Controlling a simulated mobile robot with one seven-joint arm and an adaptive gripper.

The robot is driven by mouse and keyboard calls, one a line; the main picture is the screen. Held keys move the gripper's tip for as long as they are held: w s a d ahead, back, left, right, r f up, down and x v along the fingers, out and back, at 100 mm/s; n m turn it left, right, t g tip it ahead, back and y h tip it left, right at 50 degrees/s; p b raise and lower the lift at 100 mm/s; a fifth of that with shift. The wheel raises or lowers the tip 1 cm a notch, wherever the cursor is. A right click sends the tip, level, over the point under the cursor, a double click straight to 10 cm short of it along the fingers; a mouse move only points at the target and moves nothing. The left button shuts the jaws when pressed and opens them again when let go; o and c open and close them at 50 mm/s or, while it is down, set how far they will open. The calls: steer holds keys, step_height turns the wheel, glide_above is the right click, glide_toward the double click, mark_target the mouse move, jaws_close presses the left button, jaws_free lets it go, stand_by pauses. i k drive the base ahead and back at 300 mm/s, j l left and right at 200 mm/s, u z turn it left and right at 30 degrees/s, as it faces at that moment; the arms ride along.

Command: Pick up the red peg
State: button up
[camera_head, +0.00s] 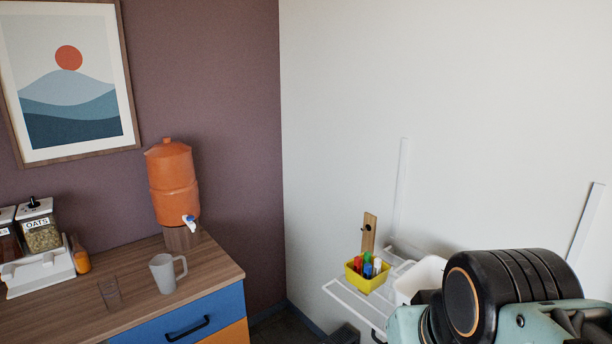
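A small red item (358,263), which may be the red peg, stands in a yellow bin (362,284) at the lower right of the middle. Green, blue and white items stand close beside it in the same bin. Its lower part is hidden by the bin wall, and it is too small to tell its exact shape. A link of my arm fills the lower right corner. My gripper cannot be made out in this view, so its state and its distance from the red item do not show.
The yellow bin sits on a white rack (345,296) against the white wall, next to a white container (423,275) and a wooden board (369,232).

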mark_target(358, 261)
steer(key=i+j+z, duration=0.1)
steer(key=i, duration=0.2)
steer(key=i+j+z, duration=0.1)
steer(key=i, duration=0.2)
steer(key=z, duration=0.85)
steer(key=k+j+z, duration=0.15)
steer(key=j, duration=0.15)
steer(key=i+j, duration=0.25)
steer(key=j, duration=0.2)
steer(key=i+j+u, duration=0.1)
steer(key=i+j, duration=0.15)
steer(key=j, duration=0.2)
steer(key=k, duration=0.2)
